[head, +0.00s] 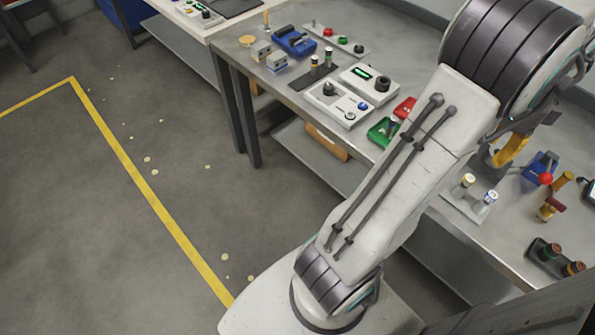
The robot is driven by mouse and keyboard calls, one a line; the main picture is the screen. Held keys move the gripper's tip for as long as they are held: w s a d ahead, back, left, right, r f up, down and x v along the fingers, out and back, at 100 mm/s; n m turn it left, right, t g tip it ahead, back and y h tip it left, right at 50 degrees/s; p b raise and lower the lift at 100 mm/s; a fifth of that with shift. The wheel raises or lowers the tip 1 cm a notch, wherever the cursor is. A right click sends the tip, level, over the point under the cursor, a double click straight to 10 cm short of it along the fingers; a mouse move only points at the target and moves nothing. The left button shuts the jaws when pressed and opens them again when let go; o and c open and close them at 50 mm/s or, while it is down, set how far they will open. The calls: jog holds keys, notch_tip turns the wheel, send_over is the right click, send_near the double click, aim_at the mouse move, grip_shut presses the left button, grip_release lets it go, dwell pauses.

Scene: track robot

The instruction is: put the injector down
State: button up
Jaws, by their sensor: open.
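My arm rises from my base and folds at an elbow in the upper right. Its far end is behind the arm link, and I do not see my gripper's fingers. A yellow curved piece (511,150) shows just below the elbow; I cannot tell whether it is part of my arm. I cannot tell for sure which thing is the injector. A small yellow and dark red piece (550,207) sits on the right part of the grey bench (430,215), and it may be the injector.
A blue piece with a red ball (544,172), a plate with two capped cylinders (474,196) and a dark holder (556,259) stand near it. White instrument boxes (338,104), green and red trays (384,131) crowd the left part. Floor with a yellow line (141,172) is open at left.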

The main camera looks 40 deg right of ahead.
jog(key=w+a+r+n+t+h, duration=0.1)
jog(key=w+a+r+n, duration=0.1)
jog(key=w+a+n, duration=0.8)
jog(key=w+a+r+n, duration=0.2)
jog(key=w+a+n, duration=0.55)
jog(key=w, duration=0.45)
jog(key=s+a+f+n+t+y, duration=0.1)
jog(key=s+a+f+n+t, duration=0.1)
jog(key=a+n, duration=1.5)
jog(key=shift+a+f, duration=0.15)
jog(key=shift+a, duration=2.45)
